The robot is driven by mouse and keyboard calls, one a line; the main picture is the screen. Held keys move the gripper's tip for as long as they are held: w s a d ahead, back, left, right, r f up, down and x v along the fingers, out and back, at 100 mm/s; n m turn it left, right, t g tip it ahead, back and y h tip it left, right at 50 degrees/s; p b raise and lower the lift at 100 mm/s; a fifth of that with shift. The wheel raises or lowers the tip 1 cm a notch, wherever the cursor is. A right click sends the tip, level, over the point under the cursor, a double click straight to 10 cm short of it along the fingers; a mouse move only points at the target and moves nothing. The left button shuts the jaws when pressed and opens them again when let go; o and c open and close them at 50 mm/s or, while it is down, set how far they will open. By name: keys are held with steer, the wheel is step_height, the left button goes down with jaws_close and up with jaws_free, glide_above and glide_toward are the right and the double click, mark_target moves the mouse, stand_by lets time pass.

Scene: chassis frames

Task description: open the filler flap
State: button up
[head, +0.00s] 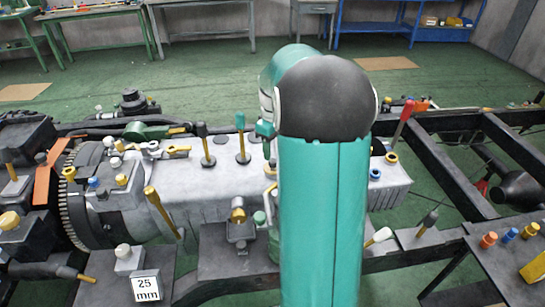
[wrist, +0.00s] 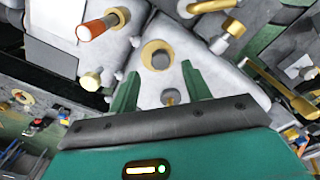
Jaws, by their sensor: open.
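A brass ring with a grey round centre (wrist: 160,61) lies on the housing just beyond the fingertips. A small brass knob (wrist: 170,97) shows between the fingers, near the palm. I cannot tell for certain which part is the filler flap. In the head view my arm covers the middle of the engine, and my gripper is not clearly visible there.
The grey engine block (head: 190,185) sits in a black chassis frame (head: 440,165). Several levers and caps stand up from it, including a yellow lever (head: 160,207). An orange-tipped cylinder (wrist: 97,26) and a brass pipe (wrist: 208,8) are near the fingers.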

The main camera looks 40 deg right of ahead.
mark_target(273, 160)
steer(key=f, duration=0.4)
steer(key=shift+w+f, duration=0.2)
steer(key=shift+f, duration=0.1)
jaws_close()
